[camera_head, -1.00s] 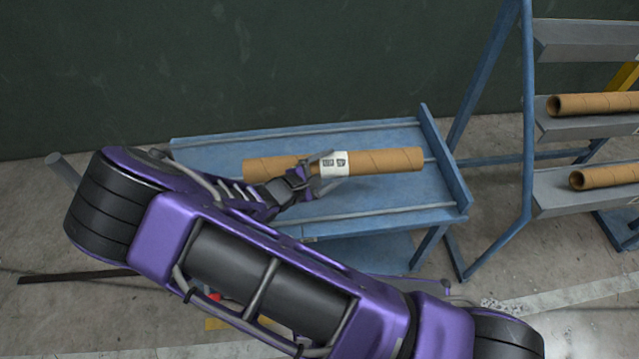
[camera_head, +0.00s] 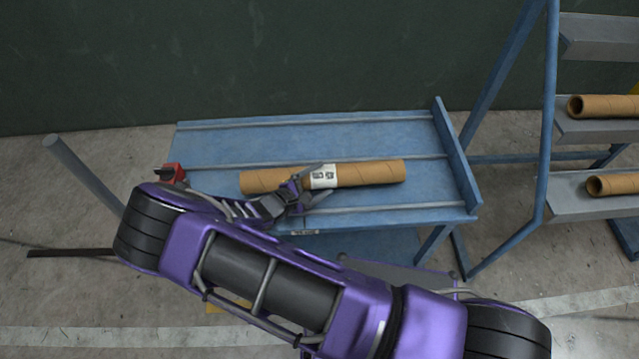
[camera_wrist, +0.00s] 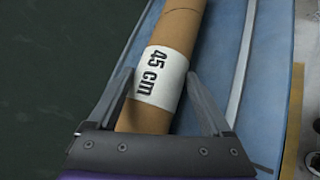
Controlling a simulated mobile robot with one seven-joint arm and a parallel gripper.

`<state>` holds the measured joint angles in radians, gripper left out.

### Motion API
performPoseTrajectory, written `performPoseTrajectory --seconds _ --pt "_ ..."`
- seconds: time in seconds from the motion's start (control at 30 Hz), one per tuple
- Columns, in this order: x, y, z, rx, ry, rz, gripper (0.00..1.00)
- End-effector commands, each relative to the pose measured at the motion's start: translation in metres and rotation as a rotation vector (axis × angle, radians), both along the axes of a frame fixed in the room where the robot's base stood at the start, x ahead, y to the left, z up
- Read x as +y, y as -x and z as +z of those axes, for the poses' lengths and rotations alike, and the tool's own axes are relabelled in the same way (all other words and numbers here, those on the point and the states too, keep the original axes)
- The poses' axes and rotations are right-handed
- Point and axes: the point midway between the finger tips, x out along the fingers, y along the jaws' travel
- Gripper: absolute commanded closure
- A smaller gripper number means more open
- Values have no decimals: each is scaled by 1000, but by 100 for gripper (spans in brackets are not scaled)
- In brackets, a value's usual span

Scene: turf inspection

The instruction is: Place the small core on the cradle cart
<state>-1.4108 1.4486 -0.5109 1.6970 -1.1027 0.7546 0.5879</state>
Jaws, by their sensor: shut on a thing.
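The small core is a brown cardboard tube (camera_head: 370,172) with a white label, which reads "45 cm" in the wrist view (camera_wrist: 160,80). It lies lengthwise over the blue top of the cradle cart (camera_head: 300,137), between two of the rails. I cannot tell whether it touches the top. My gripper (camera_head: 322,182) is shut on the core near its label. In the wrist view the fingers (camera_wrist: 160,95) stand on either side of the tube at the label. The tube's near end is hidden behind the gripper's palm.
A blue rack with grey shelves (camera_head: 590,130) stands to the right and holds more tubes (camera_head: 606,106) (camera_head: 613,184). The cart has a raised blue end plate (camera_head: 455,155) on its right and a red part (camera_head: 173,172) at its left. A dark green wall is behind.

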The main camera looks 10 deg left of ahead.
Motion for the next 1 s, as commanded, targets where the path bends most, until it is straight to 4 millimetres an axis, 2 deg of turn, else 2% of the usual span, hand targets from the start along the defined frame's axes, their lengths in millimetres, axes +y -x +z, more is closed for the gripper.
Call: performPoseTrajectory --seconds 0.1,0.3,0.33,0.4,0.73,0.87,1.0 --pt "-1 -1 -14 -3 1 0 100" --pt "0 0 -14 -1 1 0 100" --pt "0 0 -16 1 0 1 11" --pt "0 0 -15 0 1 0 0" --pt "3 5 -13 0 -1 0 0" --pt "14 20 -6 1 -3 2 0" --pt "29 45 5 1 -4 2 0"
